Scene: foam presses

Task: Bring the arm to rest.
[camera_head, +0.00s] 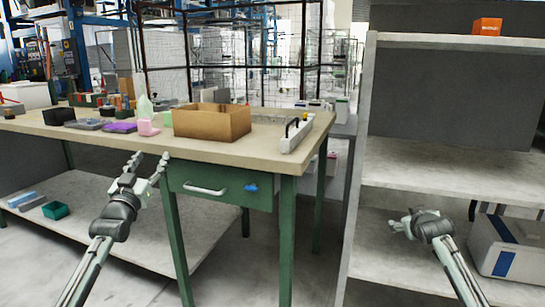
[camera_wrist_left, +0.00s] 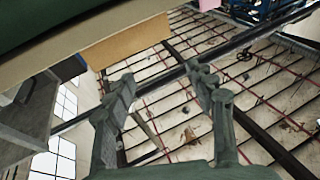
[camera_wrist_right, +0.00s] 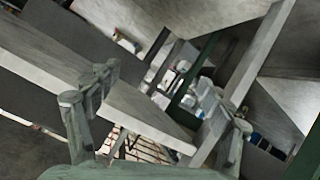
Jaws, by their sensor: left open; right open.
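My left gripper (camera_head: 147,165) is open and empty in the head view, in front of the workbench's front edge and left of its green drawer (camera_head: 220,187). Its two spread fingers also show in the left wrist view (camera_wrist_left: 160,85), with nothing between them. My right gripper (camera_head: 400,226) is in front of the shelf unit at the right, near its lower boards. In the right wrist view its fingers (camera_wrist_right: 150,95) are spread apart with nothing held between them.
The workbench (camera_head: 255,153) carries an open cardboard box (camera_head: 212,122), a white power strip (camera_head: 297,135) and small items. The grey shelf unit (camera_head: 440,165) holds an orange box (camera_head: 487,27) on top and a white-blue case (camera_head: 508,247) low down. A teal bin (camera_head: 56,210) sits on the bench's lower shelf.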

